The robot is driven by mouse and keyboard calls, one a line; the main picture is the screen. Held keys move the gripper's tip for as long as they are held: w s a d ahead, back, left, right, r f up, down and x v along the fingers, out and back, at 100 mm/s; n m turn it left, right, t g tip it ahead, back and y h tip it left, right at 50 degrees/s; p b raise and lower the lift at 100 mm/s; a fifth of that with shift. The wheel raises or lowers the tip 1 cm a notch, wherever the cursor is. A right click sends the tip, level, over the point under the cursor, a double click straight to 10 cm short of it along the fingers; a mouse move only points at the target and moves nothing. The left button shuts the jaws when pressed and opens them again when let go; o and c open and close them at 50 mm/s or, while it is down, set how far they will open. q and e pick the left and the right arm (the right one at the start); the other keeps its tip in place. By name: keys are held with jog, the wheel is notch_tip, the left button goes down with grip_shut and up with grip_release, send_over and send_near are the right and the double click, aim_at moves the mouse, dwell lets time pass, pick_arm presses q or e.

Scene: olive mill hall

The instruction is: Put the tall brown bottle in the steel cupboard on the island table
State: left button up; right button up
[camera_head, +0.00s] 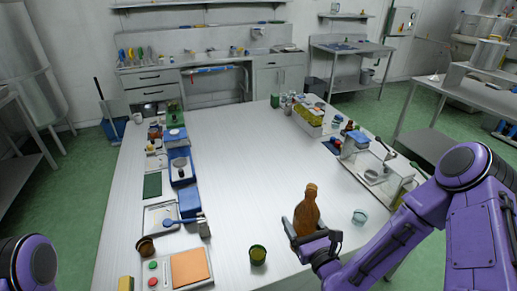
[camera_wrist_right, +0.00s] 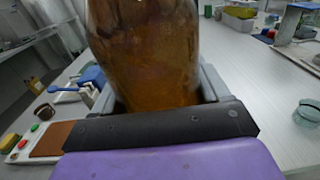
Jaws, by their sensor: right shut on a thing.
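The tall brown bottle (camera_head: 306,212) is upright at the near right part of the white island table (camera_head: 250,170). My right gripper (camera_head: 306,234) is shut around its lower body. In the right wrist view the bottle (camera_wrist_right: 146,50) fills the upper middle, between the jaws (camera_wrist_right: 160,100). I cannot tell whether its base touches the table. My left arm shows only as a purple link at the lower left edge, and its gripper is out of view. No steel cupboard on the island table can be made out clearly.
A green cup (camera_head: 258,255) stands left of the bottle, and a clear glass bowl (camera_head: 359,217) stands right of it. A scale (camera_head: 180,165), trays and an orange pad (camera_head: 190,267) line the left side. Boxes and glassware line the right edge. The table's middle is clear.

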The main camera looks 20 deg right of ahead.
aim_at(316, 227)
jog(key=s+h, duration=0.1)
jog(key=s+d+r+m+h, duration=0.1)
jog(key=s, duration=0.1)
jog(key=shift+s+d+r, duration=0.1)
jog(key=shift+r, duration=0.1)
jog(key=shift+s+d+h, duration=0.15)
jog(key=shift+s+h, duration=0.05)
jog(key=shift+h, duration=0.1)
jog(key=shift+s+d+r+m+h, duration=0.1)
jog(key=shift+d+r+m+h, duration=0.05)
jog(key=shift+d+m+h, duration=0.3)
jog(key=w+d+f+b, duration=0.2)
jog(key=w+f, duration=0.2)
jog(key=w+d+f+b, duration=0.2)
jog(key=w+d+f, duration=0.1)
jog(key=w+f, duration=0.1)
jog(key=w+d+f+b, duration=0.2)
jog(key=w+f, duration=0.2)
jog(key=f, duration=0.1)
jog(key=shift+d+b, duration=0.25)
jog(key=shift+b, duration=0.05)
pick_arm(q)
notch_tip(316, 227, down, 6)
pick_arm(e)
jog(key=shift+s, duration=0.1)
